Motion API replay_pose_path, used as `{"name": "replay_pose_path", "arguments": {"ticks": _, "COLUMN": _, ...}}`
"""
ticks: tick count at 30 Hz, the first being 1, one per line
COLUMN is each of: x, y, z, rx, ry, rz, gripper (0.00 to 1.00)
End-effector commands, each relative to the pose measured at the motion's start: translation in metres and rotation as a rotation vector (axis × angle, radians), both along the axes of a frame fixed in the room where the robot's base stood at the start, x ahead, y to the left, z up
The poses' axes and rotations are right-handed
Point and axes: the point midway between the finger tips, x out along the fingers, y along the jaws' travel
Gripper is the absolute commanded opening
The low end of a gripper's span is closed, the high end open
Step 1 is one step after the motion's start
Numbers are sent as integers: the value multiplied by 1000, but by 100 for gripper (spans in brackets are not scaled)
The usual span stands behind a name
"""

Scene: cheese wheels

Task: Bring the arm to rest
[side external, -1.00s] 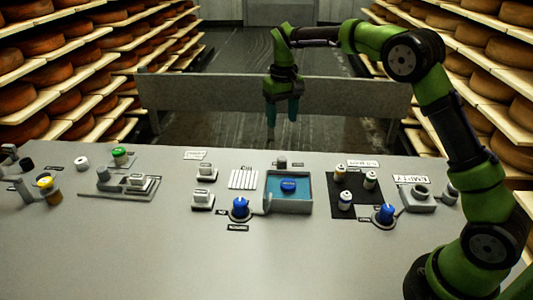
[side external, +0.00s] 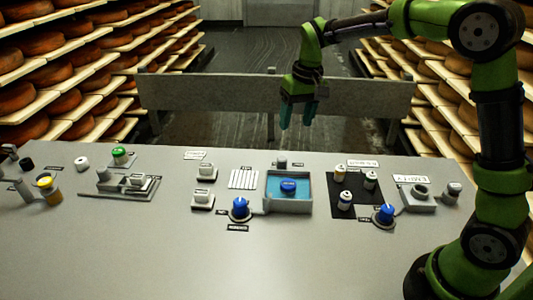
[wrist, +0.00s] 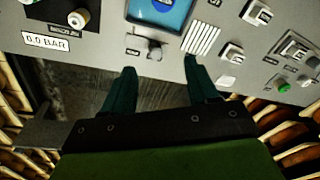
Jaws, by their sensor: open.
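My gripper (side external: 298,113) hangs beyond the far edge of the grey console (side external: 150,240), above and behind the blue tray, touching nothing. Its two teal fingers are apart with nothing between them. In the wrist view the fingers (wrist: 160,88) also stand apart and empty, with the console's edge and a grey knob beyond them. My green arm curves down from the upper right.
The console holds a blue-floored tray (side external: 289,208) with a blue knob (side external: 288,187), a black mat (side external: 343,209) with several small cylinders, and several knobs and switches. A grey barrier (side external: 200,95) stands behind. Shelves of cheese wheels (side external: 45,75) line both sides.

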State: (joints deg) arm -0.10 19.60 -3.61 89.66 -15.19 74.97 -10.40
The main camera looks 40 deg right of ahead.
Motion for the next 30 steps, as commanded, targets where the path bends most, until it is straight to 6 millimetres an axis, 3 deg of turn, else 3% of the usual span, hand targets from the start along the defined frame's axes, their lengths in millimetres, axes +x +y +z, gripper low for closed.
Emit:
{"name": "replay_pose_path", "arguments": {"ticks": 1, "x": -19, "y": 4, "z": 11, "rx": 14, "ry": -34, "rz": -9, "gripper": 59}}
{"name": "replay_pose_path", "arguments": {"ticks": 7, "x": -90, "y": 20, "z": 34, "rx": 70, "ry": -165, "rz": -51, "gripper": 59}}
{"name": "replay_pose_path", "arguments": {"ticks": 12, "x": -150, "y": 31, "z": 39, "rx": 107, "ry": -279, "rz": -78, "gripper": 59}}
{"name": "replay_pose_path", "arguments": {"ticks": 18, "x": -203, "y": 39, "z": 36, "rx": 136, "ry": -397, "rz": -88, "gripper": 59}}
{"name": "replay_pose_path", "arguments": {"ticks": 22, "x": -219, "y": 41, "z": 39, "rx": 141, "ry": -446, "rz": -82, "gripper": 59}}
{"name": "replay_pose_path", "arguments": {"ticks": 30, "x": -222, "y": 41, "z": 50, "rx": 142, "ry": -489, "rz": -77, "gripper": 59}}
